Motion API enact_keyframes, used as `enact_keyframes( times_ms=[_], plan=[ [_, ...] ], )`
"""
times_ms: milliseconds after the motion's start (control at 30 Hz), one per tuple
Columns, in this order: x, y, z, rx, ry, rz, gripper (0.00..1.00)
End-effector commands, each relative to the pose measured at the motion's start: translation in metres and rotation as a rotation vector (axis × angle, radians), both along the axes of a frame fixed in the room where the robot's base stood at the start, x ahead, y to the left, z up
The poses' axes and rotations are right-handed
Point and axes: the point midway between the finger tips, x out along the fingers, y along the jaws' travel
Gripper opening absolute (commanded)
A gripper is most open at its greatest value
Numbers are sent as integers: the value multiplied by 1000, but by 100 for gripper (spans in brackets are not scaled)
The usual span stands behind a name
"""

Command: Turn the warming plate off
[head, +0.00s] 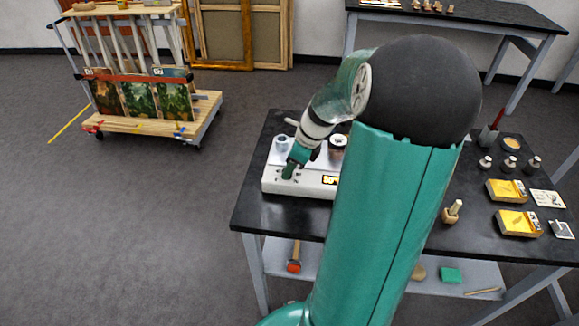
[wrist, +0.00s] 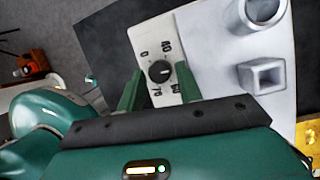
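The warming plate (head: 300,187) is a white box on the black table, with a small lit yellow display (head: 330,180) on its front. In the wrist view its round black knob (wrist: 159,71) sits on a pale panel with numbers around it, including a 0 at the upper left. A light mark shows on the knob, but its exact setting is hard to read. My gripper (head: 289,170) is over the left front of the plate. In the wrist view its green fingers (wrist: 158,82) are open, one on each side of the knob, with gaps between.
A metal cup (head: 282,144) and a dark-topped jar (head: 338,142) stand on the plate. Yellow trays (head: 518,222), several small weights and a wooden stamp (head: 453,212) are on the right of the table. A cart with paintings (head: 150,118) stands at the back left.

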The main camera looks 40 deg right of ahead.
Motion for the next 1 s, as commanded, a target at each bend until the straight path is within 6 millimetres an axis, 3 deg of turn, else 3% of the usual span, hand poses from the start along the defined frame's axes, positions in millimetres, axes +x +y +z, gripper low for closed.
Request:
enact_keyframes(
  times_ms=[367, 500, 533, 1000],
  plan=[
    [2, 2, -6, -1, 0, 0, 33],
    [2, 2, -6, -1, 0, 0, 6],
    [2, 2, -6, -1, 0, 0, 3],
    [4, 1, -5, -1, -1, 93, 4]
  ],
)
